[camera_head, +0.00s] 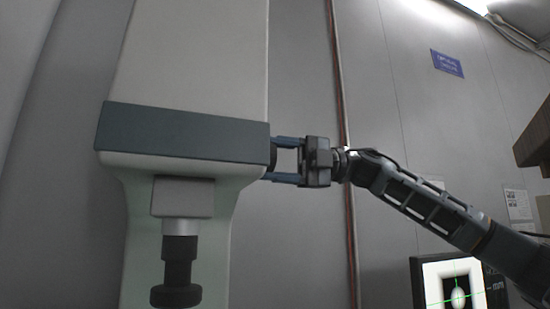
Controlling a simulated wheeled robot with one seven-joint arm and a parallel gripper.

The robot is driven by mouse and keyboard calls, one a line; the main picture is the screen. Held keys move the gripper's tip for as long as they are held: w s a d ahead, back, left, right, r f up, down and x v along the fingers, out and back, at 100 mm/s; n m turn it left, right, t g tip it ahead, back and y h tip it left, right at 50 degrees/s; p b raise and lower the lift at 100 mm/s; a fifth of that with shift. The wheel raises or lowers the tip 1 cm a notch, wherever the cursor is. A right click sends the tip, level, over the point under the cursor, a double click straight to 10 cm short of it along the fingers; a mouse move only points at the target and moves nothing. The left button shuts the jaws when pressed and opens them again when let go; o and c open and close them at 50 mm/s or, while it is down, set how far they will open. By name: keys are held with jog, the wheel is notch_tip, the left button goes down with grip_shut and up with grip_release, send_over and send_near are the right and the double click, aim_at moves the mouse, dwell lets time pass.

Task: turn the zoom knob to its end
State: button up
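A white microscope-like instrument (195,60) with a dark grey band (180,130) stands at the left of the head view. A small dark knob (273,155), seen edge-on, sticks out of the band's right side; it appears to be the zoom knob. My gripper (276,159) comes in from the right, its two blue-grey fingers spread, one at the knob's upper side and one at its lower side. I cannot tell whether the fingers touch the knob. No marking on the knob shows, so its turn angle cannot be read.
A dark objective (178,262) hangs below the instrument's head. A monitor (455,283) at the lower right shows a bright oval with green crosshairs. A reddish pipe (343,90) runs down the grey wall behind my gripper. A brown box-like object (535,135) juts in at the right edge.

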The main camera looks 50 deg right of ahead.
dwell(0.4)
jog(key=o, duration=1.1)
jog(key=shift+c, duration=0.2)
jog(key=v, duration=0.8)
jog(key=shift+b, duration=0.4)
